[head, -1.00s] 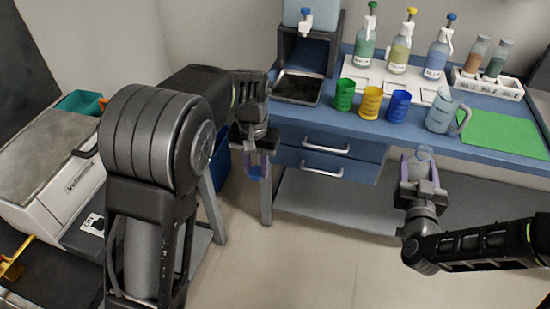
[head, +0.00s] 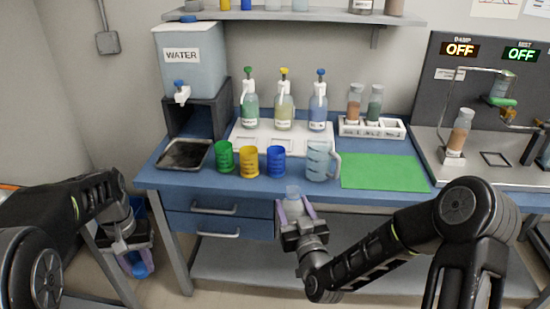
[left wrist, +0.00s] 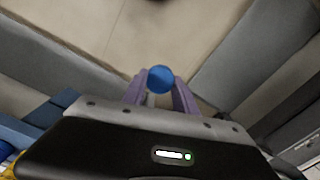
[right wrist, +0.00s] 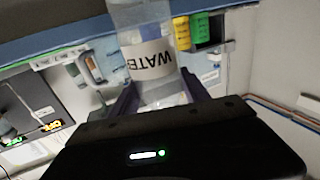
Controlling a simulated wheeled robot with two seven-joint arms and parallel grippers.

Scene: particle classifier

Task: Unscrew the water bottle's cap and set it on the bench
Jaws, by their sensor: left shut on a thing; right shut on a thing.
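The water bottle is clear with a white WATER label; it shows in the right wrist view (right wrist: 152,62) and small in the head view (head: 292,193). My right gripper (head: 294,210) is shut on it, just in front of the bench's front edge. No cap shows on its top. My left gripper (head: 139,262) is low, left of and below the bench, shut on a round blue cap (left wrist: 160,79), also visible in the head view (head: 140,269). The cap is well apart from the bottle. The blue bench (head: 335,187) is behind both grippers.
Green (head: 224,157), yellow (head: 249,162) and blue (head: 276,162) cups and a clear jug (head: 317,161) stand near the bench front. A dark tray (head: 184,154) is at left. A green mat (head: 383,171) lies empty at right. Spray bottles stand on a white rack (head: 282,146).

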